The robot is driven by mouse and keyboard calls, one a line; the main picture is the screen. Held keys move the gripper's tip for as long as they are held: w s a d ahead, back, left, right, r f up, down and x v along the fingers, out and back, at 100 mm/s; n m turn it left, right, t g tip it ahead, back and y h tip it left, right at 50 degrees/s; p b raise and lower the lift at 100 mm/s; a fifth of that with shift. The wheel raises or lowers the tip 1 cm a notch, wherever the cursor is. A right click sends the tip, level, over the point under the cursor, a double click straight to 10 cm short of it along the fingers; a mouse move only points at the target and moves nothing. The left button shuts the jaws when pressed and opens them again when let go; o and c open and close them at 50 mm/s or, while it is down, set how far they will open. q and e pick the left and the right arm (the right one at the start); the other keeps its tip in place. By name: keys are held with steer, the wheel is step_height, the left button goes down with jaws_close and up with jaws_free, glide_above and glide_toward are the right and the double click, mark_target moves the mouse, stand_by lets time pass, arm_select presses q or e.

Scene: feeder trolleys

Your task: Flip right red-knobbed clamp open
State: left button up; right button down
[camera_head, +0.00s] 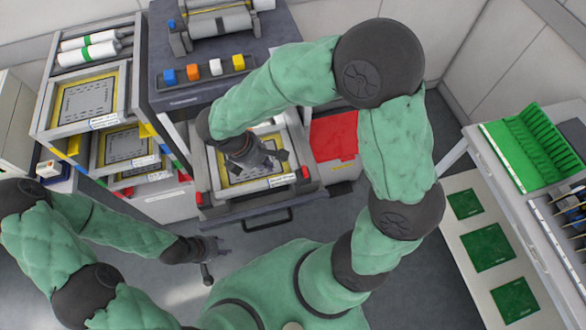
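The right red-knobbed clamp (306,173) sits at the front right corner of the pulled-out drawer frame. A matching left red knob (199,198) is at the front left corner. Between them lies a framed stencil plate (233,178) with a yellow border, partly hidden under my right arm. My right gripper (277,160) hangs over the plate, to the left of and behind the right clamp, apart from it in the picture. It looks empty, but its finger gap is too small to judge. My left gripper (215,261) is empty with fingers spread, low in front of the drawer.
The drawer handle (252,222) juts out at the front. A red bin (334,136) stands right of the drawer. A rack of framed plates (88,103) is at left. A bench with green boards (487,247) is at right. Colored blocks (215,67) sit on top.

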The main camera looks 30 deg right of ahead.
mark_target(306, 171)
steer(key=shift+f, duration=0.1)
steer(key=shift+s+d+f+b, duration=0.3)
steer(key=shift+d+f+b, duration=0.25)
steer(key=shift+d+f, duration=0.85)
steer(key=shift+s+d+f+b, duration=0.3)
steer(key=shift+d+f+b, duration=0.3)
steer(key=shift+d+f, duration=0.8)
steer(key=shift+s+d+f+b, duration=0.3)
steer(key=shift+d+f+b, duration=0.45)
steer(key=shift+f, duration=1)
steer(key=shift+d, duration=0.25)
steer(key=shift+s+d, duration=0.25)
steer(key=shift+d, duration=0.65)
steer(key=shift+s+d, duration=0.2)
steer(key=shift+d, duration=0.7)
steer(key=shift+a, duration=0.15)
